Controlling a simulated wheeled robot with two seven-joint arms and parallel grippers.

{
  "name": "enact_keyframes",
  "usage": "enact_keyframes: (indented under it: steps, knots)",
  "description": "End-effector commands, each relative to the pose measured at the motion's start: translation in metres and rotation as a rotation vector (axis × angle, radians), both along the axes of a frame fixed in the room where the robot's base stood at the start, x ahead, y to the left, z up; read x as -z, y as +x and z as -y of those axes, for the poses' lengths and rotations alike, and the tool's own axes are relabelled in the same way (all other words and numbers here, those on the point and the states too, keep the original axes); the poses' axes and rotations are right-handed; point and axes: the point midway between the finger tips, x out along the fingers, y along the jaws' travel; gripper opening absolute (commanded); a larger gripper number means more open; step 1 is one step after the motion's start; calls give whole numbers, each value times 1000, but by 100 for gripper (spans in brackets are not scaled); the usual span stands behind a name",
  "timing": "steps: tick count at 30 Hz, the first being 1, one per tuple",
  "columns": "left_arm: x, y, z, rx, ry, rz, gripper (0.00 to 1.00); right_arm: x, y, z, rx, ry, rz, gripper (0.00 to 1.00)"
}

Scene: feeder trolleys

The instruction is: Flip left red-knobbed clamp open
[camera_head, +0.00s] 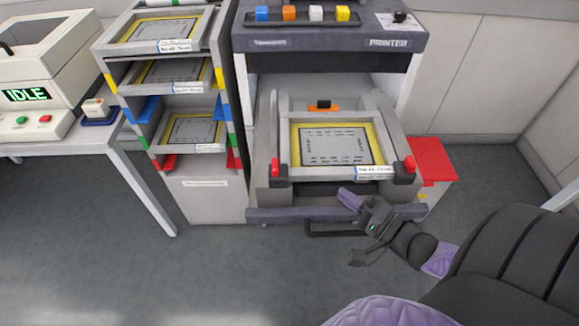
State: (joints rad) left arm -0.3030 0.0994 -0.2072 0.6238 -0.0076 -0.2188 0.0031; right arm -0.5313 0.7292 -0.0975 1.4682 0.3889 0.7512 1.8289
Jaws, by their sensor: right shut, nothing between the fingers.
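The left red-knobbed clamp (276,170) stands at the front left corner of the printer's frame holder, its red knob on top of a dark base. A second red-knobbed clamp (408,167) is at the front right corner. Between them a framed stencil (375,171) with a yellow border lies in the grey holder. My right gripper (348,199) is shut and empty, in front of the drawer's front edge, to the right of the left clamp and apart from it. My left gripper is not in view.
The printer (390,41) stands behind the holder, with a dark handle (335,234) low in front. A red box (432,160) is on the right. A rack (205,191) of framed stencils stands left, beside a white table (72,143). The floor in front is clear.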

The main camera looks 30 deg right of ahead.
Motion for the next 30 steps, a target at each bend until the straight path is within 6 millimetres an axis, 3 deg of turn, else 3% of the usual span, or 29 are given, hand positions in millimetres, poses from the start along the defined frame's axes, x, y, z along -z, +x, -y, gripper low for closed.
enact_keyframes:
  steps: [5,18,24,30]
  knots:
    - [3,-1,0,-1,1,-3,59,1,14,-3,0,-1,2,0]
    - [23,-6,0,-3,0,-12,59,2,102,-29,1,0,1,0]
    - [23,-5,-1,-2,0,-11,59,0,115,-52,1,-1,0,0]
    - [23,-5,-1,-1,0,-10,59,1,118,-58,1,-4,-2,0]
